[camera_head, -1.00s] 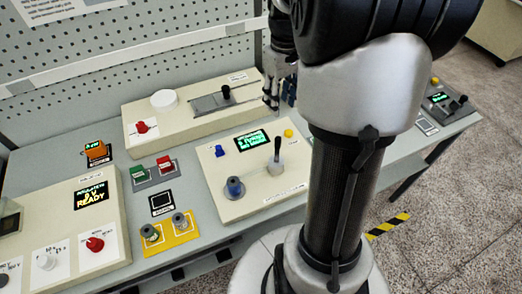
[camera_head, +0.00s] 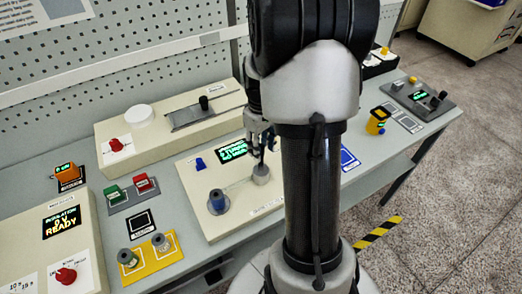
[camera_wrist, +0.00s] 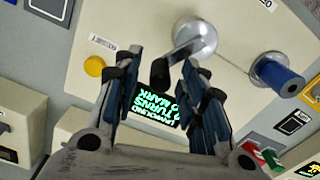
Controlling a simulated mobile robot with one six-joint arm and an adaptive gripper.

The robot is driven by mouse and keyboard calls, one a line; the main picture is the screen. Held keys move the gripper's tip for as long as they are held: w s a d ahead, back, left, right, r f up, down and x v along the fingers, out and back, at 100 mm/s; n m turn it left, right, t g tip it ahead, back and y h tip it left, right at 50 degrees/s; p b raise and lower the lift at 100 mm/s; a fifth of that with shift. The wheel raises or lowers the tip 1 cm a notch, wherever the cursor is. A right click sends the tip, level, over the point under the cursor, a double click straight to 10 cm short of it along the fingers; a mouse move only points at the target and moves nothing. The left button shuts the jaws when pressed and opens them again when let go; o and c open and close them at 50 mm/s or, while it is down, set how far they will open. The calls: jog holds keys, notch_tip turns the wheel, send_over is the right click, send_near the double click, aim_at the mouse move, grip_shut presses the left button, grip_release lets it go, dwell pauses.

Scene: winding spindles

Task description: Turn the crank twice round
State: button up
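The crank is on a cream winding panel (camera_head: 186,190). Its round grey hub (camera_head: 261,175) shows just below my gripper (camera_head: 262,140) in the head view. In the wrist view the hub (camera_wrist: 195,38) is at the top, and a short arm runs down left to the black crank handle (camera_wrist: 160,75). My gripper (camera_wrist: 161,60) is open, with blue-padded fingers on either side of the handle. Whether either finger touches it cannot be told. A blue spool (camera_head: 217,202) stands at the panel's front left. The lit green display (camera_wrist: 165,105) reads partly "TURNS" and "MARK".
A box with a slider (camera_head: 205,103) stands behind. Green (camera_head: 113,194) and red (camera_head: 141,183) buttons and a yellow spool tray (camera_head: 150,260) are left. My arm hides the panel's right side.

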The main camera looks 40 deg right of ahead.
jog(key=shift+f, duration=0.4)
jog(key=shift+c, duration=0.2)
grip_shut()
